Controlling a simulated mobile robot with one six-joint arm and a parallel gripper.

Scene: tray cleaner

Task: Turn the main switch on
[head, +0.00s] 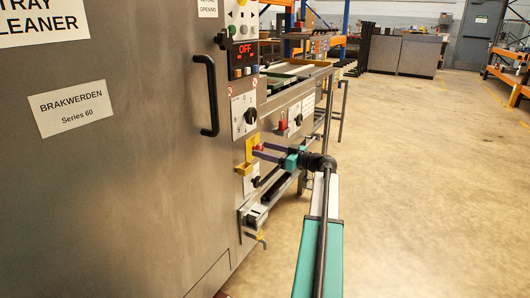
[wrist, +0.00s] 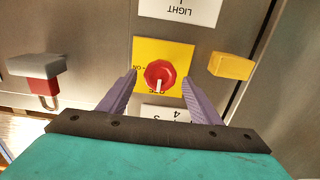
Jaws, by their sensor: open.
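The main switch (wrist: 159,76) is a red round knob on a yellow plate (wrist: 178,48), in the middle of the wrist view. Its white mark points down in that view, toward small lettering that looks like OFF; ON seems to stand at the left. My gripper (wrist: 159,80) is open, with one purple finger on each side of the knob in the picture and a visible gap to each. I cannot tell how far the tips are from the panel. In the head view my gripper (head: 258,151) points at the machine's side panel, and the knob is hidden or too small to make out.
A yellow block (wrist: 230,65) sticks out right of the switch, and a grey and red latch (wrist: 38,78) sits at the left. In the head view a display (head: 244,49) reads OFF, above a black door handle (head: 209,95). The floor (head: 420,180) at right is clear.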

